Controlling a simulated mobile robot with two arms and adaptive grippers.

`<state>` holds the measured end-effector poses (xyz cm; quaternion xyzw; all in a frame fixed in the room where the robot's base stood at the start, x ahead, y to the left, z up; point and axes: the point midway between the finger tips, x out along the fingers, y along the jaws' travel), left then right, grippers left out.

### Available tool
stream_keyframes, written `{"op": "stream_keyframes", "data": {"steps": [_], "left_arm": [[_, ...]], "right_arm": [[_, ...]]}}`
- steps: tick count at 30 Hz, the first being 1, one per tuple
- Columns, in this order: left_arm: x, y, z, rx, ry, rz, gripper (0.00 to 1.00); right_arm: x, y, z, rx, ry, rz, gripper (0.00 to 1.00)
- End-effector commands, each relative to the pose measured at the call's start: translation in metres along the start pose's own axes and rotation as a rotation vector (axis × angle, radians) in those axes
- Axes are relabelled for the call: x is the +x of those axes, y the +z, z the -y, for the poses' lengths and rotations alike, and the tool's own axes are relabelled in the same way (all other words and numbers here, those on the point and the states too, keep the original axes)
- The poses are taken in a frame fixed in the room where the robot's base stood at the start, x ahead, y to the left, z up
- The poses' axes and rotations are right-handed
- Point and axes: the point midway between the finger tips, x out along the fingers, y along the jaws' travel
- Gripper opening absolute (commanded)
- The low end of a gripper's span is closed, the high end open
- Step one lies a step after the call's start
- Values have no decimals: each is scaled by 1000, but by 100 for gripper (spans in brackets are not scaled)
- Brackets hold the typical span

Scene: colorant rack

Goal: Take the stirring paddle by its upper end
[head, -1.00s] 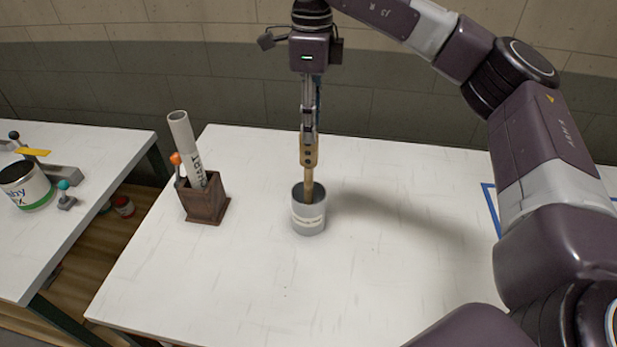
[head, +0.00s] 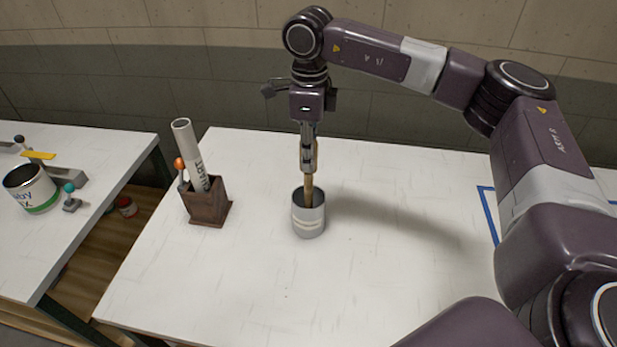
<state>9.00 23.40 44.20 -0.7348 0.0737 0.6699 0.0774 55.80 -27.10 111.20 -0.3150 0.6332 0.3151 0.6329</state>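The stirring paddle (head: 309,190) is a thin wooden stick standing near upright in a grey cup (head: 308,222) on the white table. Its lower end is hidden inside the cup. My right gripper (head: 308,165) points straight down above the cup, with its fingers at the paddle's upper part. The fingers look close together around or against the wood. They hide much of the upper end, so I cannot tell whether they are clamped on it. My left gripper is not in the head view.
A brown box (head: 208,205) holding a rolled white tube (head: 187,150) and an orange-tipped tool (head: 179,164) stands left of the cup. A side table at left bears a paint can (head: 33,190). A blue outline (head: 488,212) marks the right side. The front of the table is clear.

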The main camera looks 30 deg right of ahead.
Motion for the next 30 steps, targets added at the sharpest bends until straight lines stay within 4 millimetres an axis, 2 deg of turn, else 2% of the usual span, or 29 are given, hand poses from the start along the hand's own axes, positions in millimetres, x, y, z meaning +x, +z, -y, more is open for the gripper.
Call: {"op": "stream_keyframes", "data": {"steps": [1, 4, 16, 20, 26, 30], "left_arm": [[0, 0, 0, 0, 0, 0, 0], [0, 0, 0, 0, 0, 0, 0], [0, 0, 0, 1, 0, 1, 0], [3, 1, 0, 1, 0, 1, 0], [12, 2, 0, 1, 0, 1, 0], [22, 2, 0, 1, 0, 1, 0]], "right_arm": [[0, 0, 0, 0, 0, 0, 10], [0, 0, 0, 0, 0, 0, 0], [-1, 0, 0, 0, -1, 1, 0], [-7, 1, 1, 0, -2, 3, 0], [-34, 2, 0, -1, -4, 5, 0], [-71, 2, 1, 0, -6, 6, 0]]}}
